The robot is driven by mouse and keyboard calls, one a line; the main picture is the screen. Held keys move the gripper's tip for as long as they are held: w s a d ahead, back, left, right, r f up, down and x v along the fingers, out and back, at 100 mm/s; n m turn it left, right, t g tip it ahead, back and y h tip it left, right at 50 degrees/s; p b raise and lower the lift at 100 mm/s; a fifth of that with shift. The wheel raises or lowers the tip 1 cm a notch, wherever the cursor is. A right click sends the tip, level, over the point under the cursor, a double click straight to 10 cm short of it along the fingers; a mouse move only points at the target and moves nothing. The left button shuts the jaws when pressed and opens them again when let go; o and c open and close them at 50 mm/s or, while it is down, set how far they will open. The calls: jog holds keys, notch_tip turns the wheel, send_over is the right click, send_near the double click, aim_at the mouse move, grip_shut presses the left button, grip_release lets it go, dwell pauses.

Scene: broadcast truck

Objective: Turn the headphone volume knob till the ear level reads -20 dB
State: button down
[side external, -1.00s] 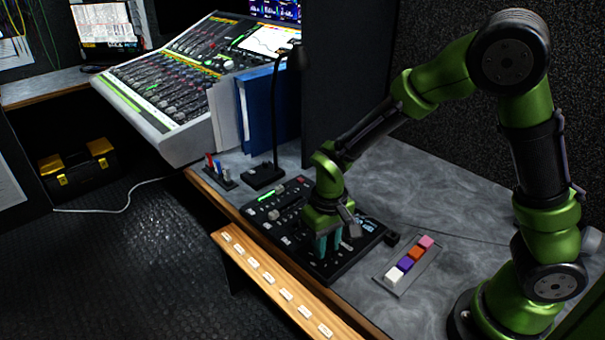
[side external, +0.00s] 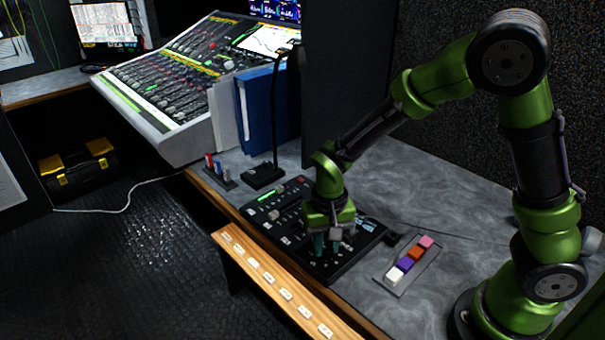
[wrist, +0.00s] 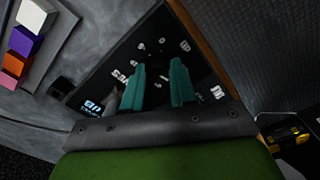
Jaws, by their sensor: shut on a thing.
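The black control panel (side external: 290,238) lies flat on the grey desk, with small white-marked controls and a lit green strip. My gripper (side external: 326,251) points down at the panel's near right part, its teal fingers low against it. In the wrist view my gripper (wrist: 158,66) has its two fingers a little apart, shut on a knob. The headphone volume knob is hidden by the fingers. A lit display (side external: 366,225) is on the panel's right side; it also shows in the wrist view (wrist: 92,106), upside down and too small to read.
A strip of colored buttons (side external: 408,262) lies right of the panel. A wooden ledge with white labels (side external: 275,280) runs along the front. The desk at back right is clear.

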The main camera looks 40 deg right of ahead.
aim_at(325, 247)
jog(key=shift+r, duration=0.1)
jog(key=c, duration=0.9)
grip_release()
notch_tip(325, 247, up, 17)
jog(key=s+d+r+n+t+y, duration=0.1)
jog(key=s+d+r+t, duration=0.1)
jog(key=s, duration=0.3)
jog(key=s+d+r+n+t+y, duration=0.1)
jog(key=s+d+r+t, duration=0.1)
jog(key=s+t, duration=0.3)
jog(key=shift+s+d, duration=0.35)
jog(key=shift+d, duration=0.5)
